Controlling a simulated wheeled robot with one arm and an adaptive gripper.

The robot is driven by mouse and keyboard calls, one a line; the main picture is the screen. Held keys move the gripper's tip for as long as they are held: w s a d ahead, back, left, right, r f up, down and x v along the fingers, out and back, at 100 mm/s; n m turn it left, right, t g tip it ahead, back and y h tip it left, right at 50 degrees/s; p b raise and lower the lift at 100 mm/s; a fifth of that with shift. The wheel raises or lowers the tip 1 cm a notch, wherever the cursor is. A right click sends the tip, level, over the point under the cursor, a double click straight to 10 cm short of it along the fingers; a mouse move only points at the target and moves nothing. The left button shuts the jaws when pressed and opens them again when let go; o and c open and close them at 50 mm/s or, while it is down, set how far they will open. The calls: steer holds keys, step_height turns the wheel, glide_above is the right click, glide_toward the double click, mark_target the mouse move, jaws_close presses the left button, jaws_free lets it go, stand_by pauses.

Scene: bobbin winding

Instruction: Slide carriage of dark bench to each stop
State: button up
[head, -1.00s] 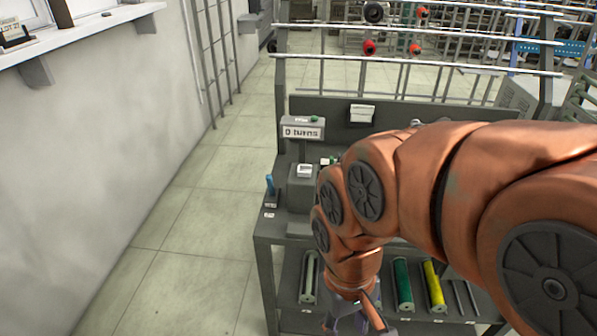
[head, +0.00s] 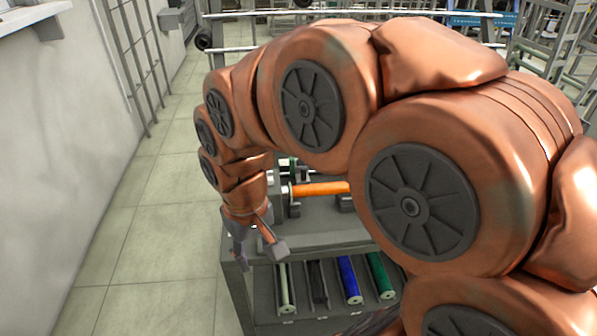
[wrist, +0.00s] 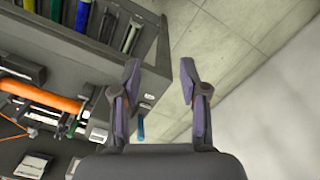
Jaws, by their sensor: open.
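The dark bench (head: 318,243) stands in the middle of the head view, partly covered by my arm. An orange cylinder (head: 322,188) lies across its top, and it also shows at the left of the wrist view (wrist: 40,95). An orange thread runs from it there. I cannot make out the carriage for certain. My gripper (head: 258,251) is open and empty at the bench's front left corner. In the wrist view its fingers (wrist: 160,72) are spread, with bench edge and floor beyond. A small blue handle (wrist: 140,131) shows just beside the left finger.
The bench's lower shelf holds several colored rolls, including a blue one (head: 349,279) and a green one (head: 380,275). Tiled floor (head: 160,225) is clear left of the bench, up to a pale wall (head: 50,150). A ladder-like rack (head: 135,65) stands against the wall.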

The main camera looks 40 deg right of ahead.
steer(key=w+d+f+m+t+b, duration=0.1)
steer(key=w+d, duration=0.4)
steer(key=d, duration=0.1)
steer(key=w+d+f+m+t+h+b, duration=0.1)
steer(key=w+d+m+b, duration=0.1)
steer(key=w+d, duration=0.4)
steer(key=w+d+f+m+t+b, duration=0.1)
steer(key=w+d, duration=0.4)
steer(key=d, duration=0.3)
steer(key=shift+w+d+f, duration=0.2)
steer(key=shift+d+f, duration=0.05)
steer(key=shift+f, duration=0.05)
steer(key=m+h+b, duration=0.1)
steer(key=m+b, duration=0.1)
glide_above(303, 168)
steer(key=s+a, duration=0.1)
steer(key=s, duration=0.1)
steer(key=f, duration=0.1)
steer(key=shift+t, duration=0.4)
steer(key=shift+p+x, duration=0.85)
steer(key=shift+x, duration=3.15)
steer(key=shift+s+a, duration=0.1)
steer(key=shift+s, duration=0.05)
steer(key=shift+h, duration=0.3)
jaws_close()
